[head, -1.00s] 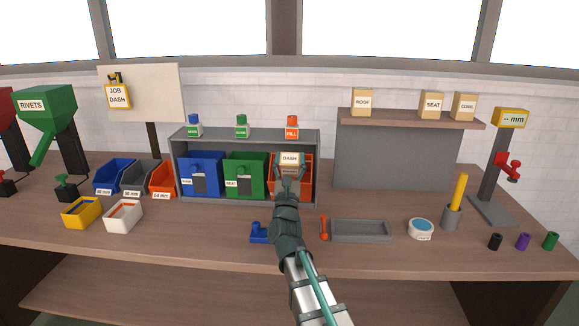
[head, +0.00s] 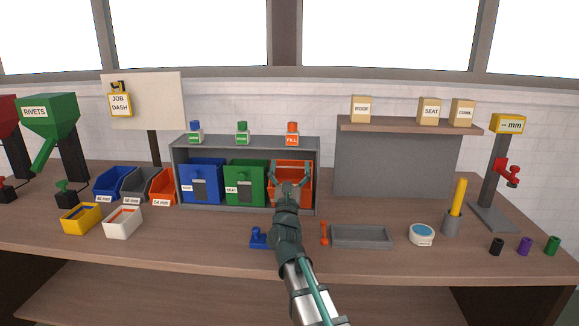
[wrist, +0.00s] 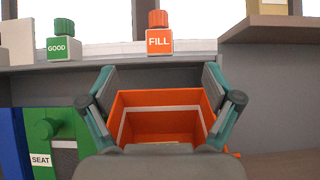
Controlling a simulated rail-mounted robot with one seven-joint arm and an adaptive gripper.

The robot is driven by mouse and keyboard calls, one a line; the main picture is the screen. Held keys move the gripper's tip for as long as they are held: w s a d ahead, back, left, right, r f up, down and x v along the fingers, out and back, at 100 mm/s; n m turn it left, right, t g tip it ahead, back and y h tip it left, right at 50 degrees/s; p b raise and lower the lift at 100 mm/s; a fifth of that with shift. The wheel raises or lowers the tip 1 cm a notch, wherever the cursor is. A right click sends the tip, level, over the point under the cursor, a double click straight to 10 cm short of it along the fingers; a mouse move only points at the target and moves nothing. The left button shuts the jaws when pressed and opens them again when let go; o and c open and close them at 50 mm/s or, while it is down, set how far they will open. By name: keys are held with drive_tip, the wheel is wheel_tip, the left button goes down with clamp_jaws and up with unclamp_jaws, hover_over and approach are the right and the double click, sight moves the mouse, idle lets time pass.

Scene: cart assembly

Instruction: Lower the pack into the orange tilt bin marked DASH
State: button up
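The orange tilt bin (head: 304,194) sits in the right bay of the grey rack. In the wrist view its open top (wrist: 160,98) lies between my fingers, with a pale line across its inside. Its front label is hidden behind my gripper. My gripper (head: 291,168) is at the bin's front and upper part. In the wrist view my gripper's fingers (wrist: 158,80) are spread wide with nothing between them but the view of the bin. The DASH pack is not visible in either current view; I cannot tell where it lies.
The green SEAT bin (head: 245,180) and a blue bin (head: 202,180) stand left of the orange one. A grey tray (head: 362,236) lies on the bench to the right.

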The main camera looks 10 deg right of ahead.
drive_tip(key=shift+w+d+f, duration=0.2)
drive_tip(key=shift+w+f, duration=0.6)
drive_tip(key=shift+w, duration=0.1)
drive_tip(key=v, duration=0.5)
drive_tip(key=shift+s+d+f, duration=0.15)
drive_tip(key=shift+s+f, duration=0.05)
drive_tip(key=shift+s, duration=0.25)
drive_tip(key=s, duration=0.1)
drive_tip(key=s+a, duration=0.1)
drive_tip(key=shift+s+a+r, duration=0.1)
drive_tip(key=shift+s+r, duration=0.1)
drive_tip(key=shift+s, duration=0.15)
